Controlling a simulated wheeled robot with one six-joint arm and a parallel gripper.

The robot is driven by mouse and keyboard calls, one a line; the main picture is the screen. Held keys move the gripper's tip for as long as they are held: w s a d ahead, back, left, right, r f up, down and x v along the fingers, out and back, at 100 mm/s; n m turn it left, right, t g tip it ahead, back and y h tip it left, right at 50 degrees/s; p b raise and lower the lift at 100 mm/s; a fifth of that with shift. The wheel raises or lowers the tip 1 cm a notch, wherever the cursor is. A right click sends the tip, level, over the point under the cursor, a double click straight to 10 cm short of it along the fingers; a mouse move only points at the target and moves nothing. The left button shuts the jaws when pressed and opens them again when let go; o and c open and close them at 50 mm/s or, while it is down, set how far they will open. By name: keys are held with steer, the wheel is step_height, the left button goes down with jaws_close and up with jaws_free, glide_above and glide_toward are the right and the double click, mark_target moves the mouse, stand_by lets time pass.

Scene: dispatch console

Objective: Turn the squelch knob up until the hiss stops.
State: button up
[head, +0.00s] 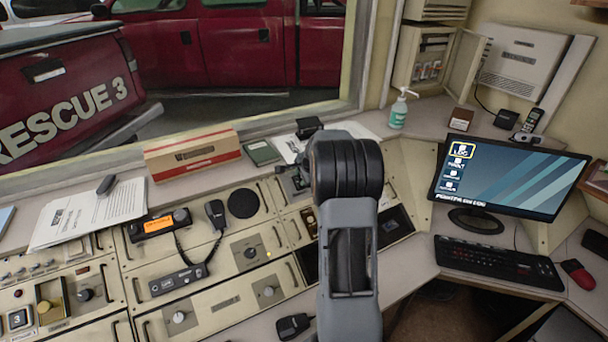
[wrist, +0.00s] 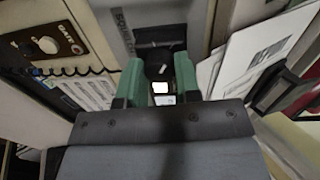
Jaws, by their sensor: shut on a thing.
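In the wrist view, my gripper (wrist: 159,66) has its two green fingers on either side of a dark knob (wrist: 161,60), shut on it. The knob sits on a grey panel (wrist: 115,22) with partly readable lettering that seems to begin "SQU", so I take it as the squelch knob. A pale pointer-like mark shows on the dark part between the fingers. The knob's exact setting is hard to read. In the head view, my arm hides the gripper and this knob.
Another knob (wrist: 48,45) and a coiled cord stand left in the wrist view; papers (wrist: 265,50) lie right. In the head view, the console holds a radio with orange display (head: 158,224), a hand microphone (head: 215,213) and other knobs (head: 250,252). A monitor (head: 505,178) stands right.

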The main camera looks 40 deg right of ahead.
steer(key=shift+m, duration=0.6)
steer(key=shift+m+p, duration=0.3)
steer(key=o, duration=0.9)
steer(key=b+v, duration=0.1)
steer(key=v, duration=1.3)
steer(key=shift+d, duration=0.1)
steer(key=shift+f, duration=0.1)
